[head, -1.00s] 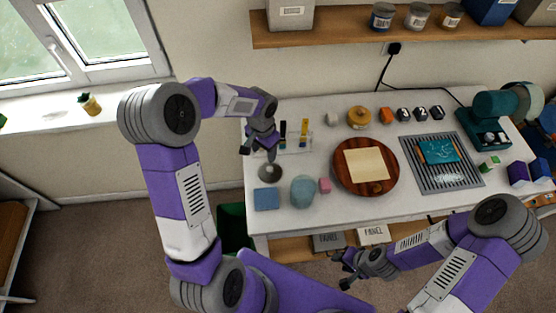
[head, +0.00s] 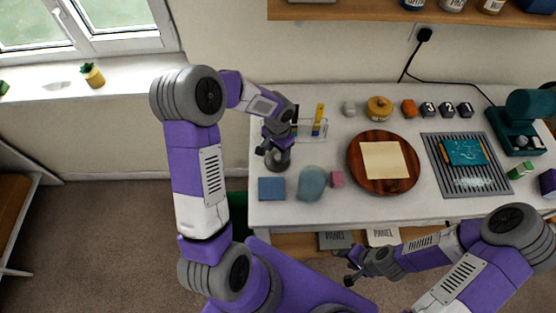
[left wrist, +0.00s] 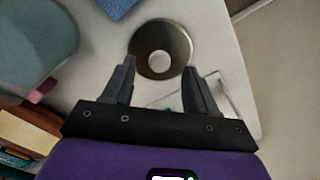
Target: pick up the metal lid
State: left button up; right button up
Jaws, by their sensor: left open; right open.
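The metal lid (head: 279,163), a grey disc, lies flat on the white table near its left end. In the left wrist view the lid (left wrist: 176,38) shows a pale round middle and a dark outer ring. My left gripper (head: 267,151) is above the lid and partly hides it. In the left wrist view the open fingers (left wrist: 159,68) are empty, with their tips at either side of the lid's near part. I cannot tell the height between them. My right gripper (head: 348,272) is open and empty, in front of the table's front edge.
A blue square block (head: 271,189), a blue-grey rounded thing (head: 312,184) and a pink block (head: 337,179) lie close to the lid. A clear rack (head: 312,130) stands behind it. A round wooden board (head: 357,170) carries a cream sheet.

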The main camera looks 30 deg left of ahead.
aim_at(278, 159)
pick_arm(q)
jog(key=shift+f, duration=1.3)
grip_shut()
jog(key=shift+r, duration=0.15)
